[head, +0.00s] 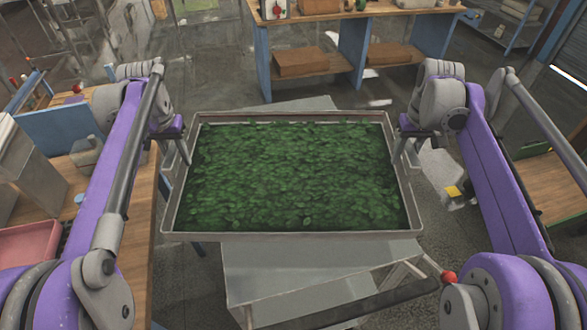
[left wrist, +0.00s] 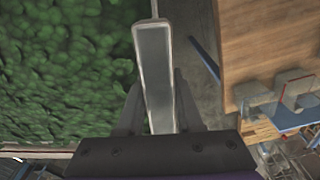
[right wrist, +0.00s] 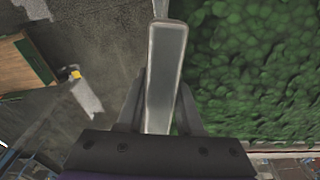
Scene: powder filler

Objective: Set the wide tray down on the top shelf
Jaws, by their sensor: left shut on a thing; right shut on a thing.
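The wide tray (head: 290,237) is a shallow metal tray filled with green leaves, in the middle of the head view. It looks roughly level. My left gripper (head: 186,150) is shut on the tray's left side handle; the handle (left wrist: 158,75) lies between its fingers in the left wrist view. My right gripper (head: 402,150) is shut on the right side handle, and that handle (right wrist: 165,75) shows between its fingers in the right wrist view. The tray is held above a grey metal shelf surface (head: 300,268), partly hidden under it. I cannot tell the gap between them.
A wooden workbench (head: 140,215) stands close on the left, with a pink bin (head: 28,243) and a grey box. A blue-sided wooden shelf unit (head: 345,45) with brown boxes stands at the back. A red knob (head: 448,278) shows at the front right.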

